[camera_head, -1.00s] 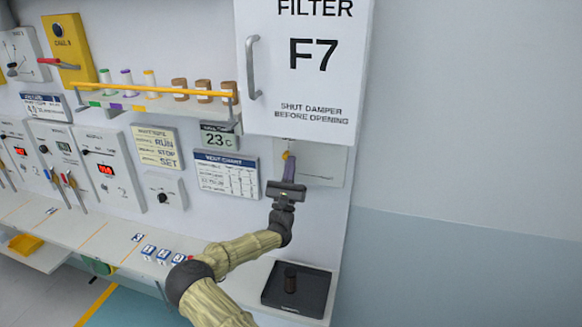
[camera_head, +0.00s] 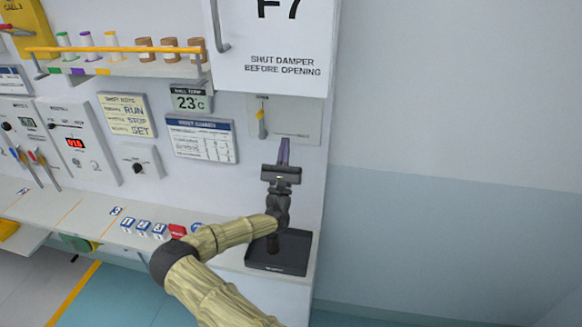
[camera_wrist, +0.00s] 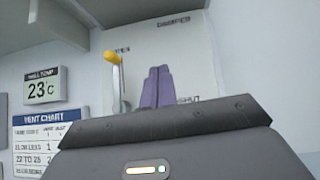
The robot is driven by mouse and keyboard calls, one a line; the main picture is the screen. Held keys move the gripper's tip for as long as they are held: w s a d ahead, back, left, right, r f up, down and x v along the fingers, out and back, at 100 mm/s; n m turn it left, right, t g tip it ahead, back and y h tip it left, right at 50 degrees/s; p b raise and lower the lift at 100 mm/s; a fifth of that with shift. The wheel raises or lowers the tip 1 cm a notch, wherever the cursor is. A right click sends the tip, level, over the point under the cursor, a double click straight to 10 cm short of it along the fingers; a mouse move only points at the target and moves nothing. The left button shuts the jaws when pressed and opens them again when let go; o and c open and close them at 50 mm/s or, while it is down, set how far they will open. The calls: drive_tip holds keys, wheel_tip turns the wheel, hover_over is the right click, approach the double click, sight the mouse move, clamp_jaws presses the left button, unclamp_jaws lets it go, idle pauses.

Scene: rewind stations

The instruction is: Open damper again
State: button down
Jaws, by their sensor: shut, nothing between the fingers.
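The damper lever (camera_head: 261,115) has a yellow knob and a grey stem, on a pale plate (camera_head: 298,125) below the filter cabinet. In the wrist view the lever (camera_wrist: 113,60) stands nearly upright, its knob up beside the OPEN lettering. SHUT lettering shows lower right, partly behind the fingers. My gripper (camera_head: 284,142) has purple fingers, closed together and empty, below and to the right of the lever in the head view. In the wrist view my fingers (camera_wrist: 158,72) are to the right of the lever, apart from it.
The filter cabinet (camera_head: 270,45) with its handle juts out above the plate. A vent chart (camera_head: 201,138) and temperature display (camera_head: 190,99) are to the left. A black tray (camera_head: 280,252) lies on the shelf below. The wall at right is bare.

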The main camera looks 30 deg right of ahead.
drive_tip(key=s, duration=0.1)
drive_tip(key=s+f+b, duration=0.1)
drive_tip(key=s, duration=0.1)
drive_tip(key=s+f, duration=0.1)
drive_tip(key=shift+s+b, duration=0.3)
drive_tip(key=shift+w+f, duration=0.1)
drive_tip(key=shift+w, duration=0.1)
